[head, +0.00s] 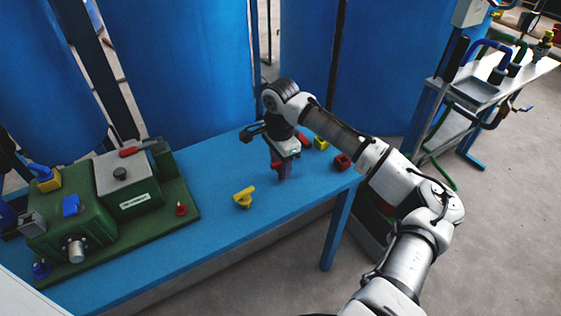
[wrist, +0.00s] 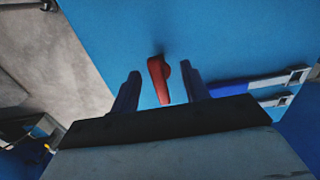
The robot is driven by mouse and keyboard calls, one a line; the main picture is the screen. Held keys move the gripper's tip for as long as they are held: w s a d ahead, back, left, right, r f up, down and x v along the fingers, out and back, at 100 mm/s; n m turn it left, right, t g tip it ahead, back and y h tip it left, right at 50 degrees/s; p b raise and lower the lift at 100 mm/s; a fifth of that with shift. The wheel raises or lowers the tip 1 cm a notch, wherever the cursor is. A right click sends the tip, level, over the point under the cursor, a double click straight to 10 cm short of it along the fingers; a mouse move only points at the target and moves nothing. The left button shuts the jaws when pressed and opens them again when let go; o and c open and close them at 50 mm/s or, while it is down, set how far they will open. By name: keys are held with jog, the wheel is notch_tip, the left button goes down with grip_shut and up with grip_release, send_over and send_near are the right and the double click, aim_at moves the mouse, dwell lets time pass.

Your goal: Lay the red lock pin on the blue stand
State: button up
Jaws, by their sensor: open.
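My gripper (head: 284,174) points down over the blue bench-like stand (head: 225,222), near its right end. In the wrist view its two dark fingers (wrist: 160,88) are apart. A long red piece (wrist: 158,78), which looks like the red lock pin, shows between the fingers against the blue top (wrist: 225,35). It has a rounded bulge at one side. The fingers do not appear to touch it. In the head view a bit of red shows at the fingers, but the gripper hides most of it. Whether the pin rests flat cannot be told.
A green machine (head: 85,215) with a red-handled lever (head: 133,150) and a red knob (head: 181,209) fills the left. A yellow piece (head: 243,197), a red block (head: 342,161) and another yellow piece (head: 321,143) lie around the gripper. Blue tanks (head: 180,70) stand behind.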

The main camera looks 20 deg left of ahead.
jog(key=shift+r, duration=0.1)
notch_tip(320, 180, up, 12)
dwell(0.4)
